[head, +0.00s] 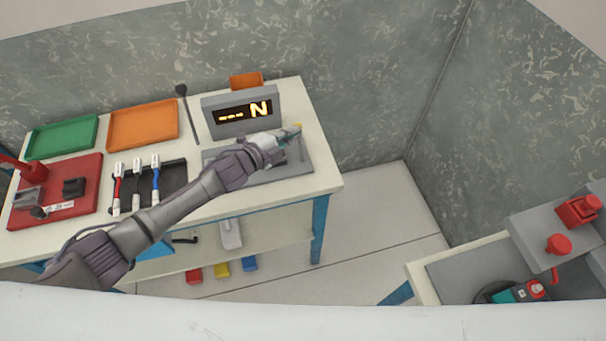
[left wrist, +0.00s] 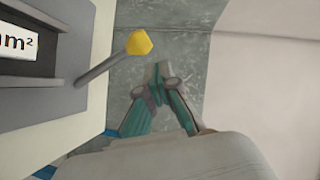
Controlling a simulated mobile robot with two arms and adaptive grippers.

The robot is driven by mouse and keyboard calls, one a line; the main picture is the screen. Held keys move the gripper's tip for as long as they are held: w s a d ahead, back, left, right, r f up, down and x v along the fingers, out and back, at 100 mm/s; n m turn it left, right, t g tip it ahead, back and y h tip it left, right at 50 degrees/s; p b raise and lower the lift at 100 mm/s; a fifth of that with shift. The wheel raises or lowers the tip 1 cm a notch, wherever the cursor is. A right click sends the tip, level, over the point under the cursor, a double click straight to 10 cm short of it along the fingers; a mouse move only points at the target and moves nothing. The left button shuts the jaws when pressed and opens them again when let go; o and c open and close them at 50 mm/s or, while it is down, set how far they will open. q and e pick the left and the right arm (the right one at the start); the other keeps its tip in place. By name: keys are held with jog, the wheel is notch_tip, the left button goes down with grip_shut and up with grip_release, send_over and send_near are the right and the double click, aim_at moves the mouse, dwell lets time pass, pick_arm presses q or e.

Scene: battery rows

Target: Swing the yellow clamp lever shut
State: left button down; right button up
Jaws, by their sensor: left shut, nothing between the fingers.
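The clamp lever's yellow knob (left wrist: 139,43) sits at the end of a grey rod in the left wrist view. The rod slants up and to the right from the grey block. In the head view a small part of the yellow knob (head: 298,127) shows just beyond my fingertips. My left gripper (head: 294,133) is over the right part of the grey plate (head: 308,167) on the table. In the left wrist view its teal fingers (left wrist: 158,85) are shut with nothing between them, right of and below the knob, apart from it in the picture. My right gripper is not in view.
A display box (head: 243,112) stands behind the plate. A black holder (head: 176,195) with several cables, a red board (head: 87,197), an orange tray (head: 143,125) and a green tray (head: 62,137) are on the left. A second bench (head: 433,284) is at lower right. Floor between benches is clear.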

pick_arm(q)
jog(key=shift+w+a+f+b, duration=0.15)
jog(key=shift+w+b, duration=0.05)
jog(key=shift+w, duration=0.3)
jog(key=shift+w+a+f+b, duration=0.1)
jog(key=shift+w+f+b, duration=0.05)
jog(key=shift+w, duration=0.3)
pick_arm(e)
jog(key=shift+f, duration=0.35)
pick_arm(q)
jog(key=shift+w+a, duration=0.1)
